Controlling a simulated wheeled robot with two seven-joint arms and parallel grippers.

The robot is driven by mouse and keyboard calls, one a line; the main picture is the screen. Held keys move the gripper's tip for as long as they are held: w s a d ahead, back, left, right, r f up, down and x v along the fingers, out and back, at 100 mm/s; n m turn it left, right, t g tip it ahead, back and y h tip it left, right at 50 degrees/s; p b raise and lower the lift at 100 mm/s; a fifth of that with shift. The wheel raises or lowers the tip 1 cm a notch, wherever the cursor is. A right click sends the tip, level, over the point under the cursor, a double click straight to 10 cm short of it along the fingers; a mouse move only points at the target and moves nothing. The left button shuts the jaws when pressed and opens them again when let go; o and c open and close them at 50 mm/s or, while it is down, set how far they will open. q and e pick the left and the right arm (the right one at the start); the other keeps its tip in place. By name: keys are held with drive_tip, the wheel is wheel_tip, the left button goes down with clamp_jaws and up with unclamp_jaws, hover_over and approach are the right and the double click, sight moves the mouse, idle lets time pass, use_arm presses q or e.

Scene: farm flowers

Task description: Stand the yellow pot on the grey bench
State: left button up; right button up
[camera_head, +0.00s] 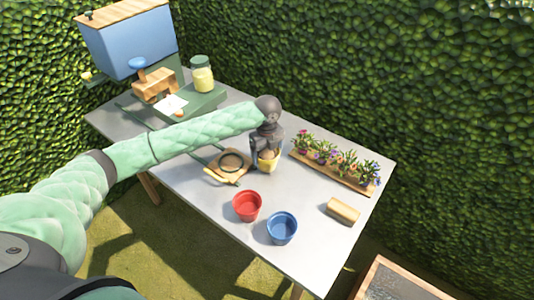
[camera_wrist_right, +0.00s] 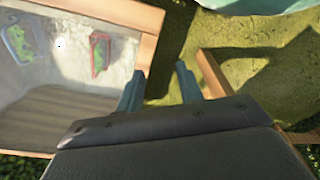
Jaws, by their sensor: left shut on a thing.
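The yellow pot (camera_head: 267,165) is in my left gripper (camera_head: 267,154), near the middle of the grey bench (camera_head: 206,193) in the head view. The gripper points down and its fingers are shut on the pot, hiding much of it. I cannot tell whether the pot's base touches the bench top. A red pot (camera_head: 246,206) and a blue pot (camera_head: 282,228) stand upright nearer the front edge. My right gripper (camera_wrist_right: 160,88) is open and empty in the right wrist view, away from the bench.
A wooden board with a dark ring (camera_head: 232,162) lies left of the yellow pot. A jar (camera_head: 202,74) stands at the back. A wood-framed box (camera_wrist_right: 138,48) is beside my right gripper.

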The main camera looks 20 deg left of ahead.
use_arm(q)
drive_tip(key=shift+f, duration=0.65)
use_arm(e)
drive_tip(key=shift+s+d+f, duration=0.25)
drive_tip(key=shift+s+f, duration=0.05)
drive_tip(key=shift+f, duration=0.3)
use_arm(q)
drive_tip(key=o, duration=1.1)
drive_tip(key=shift+f, duration=0.1)
use_arm(e)
drive_tip(key=shift+d, duration=0.1)
use_arm(q)
drive_tip(key=shift+o, duration=0.2)
use_arm(e)
drive_tip(key=shift+f, duration=0.1)
use_arm(q)
drive_tip(key=shift+r, duration=0.25)
use_arm(e)
drive_tip(key=shift+f, duration=0.1)
use_arm(q)
wheel_tip(320, 180, up, 12)
drive_tip(key=b, duration=0.4)
use_arm(e)
wheel_tip(320, 180, up, 10)
drive_tip(key=w+a, duration=0.2)
drive_tip(key=a, duration=0.1)
drive_tip(key=shift+g, duration=0.3)
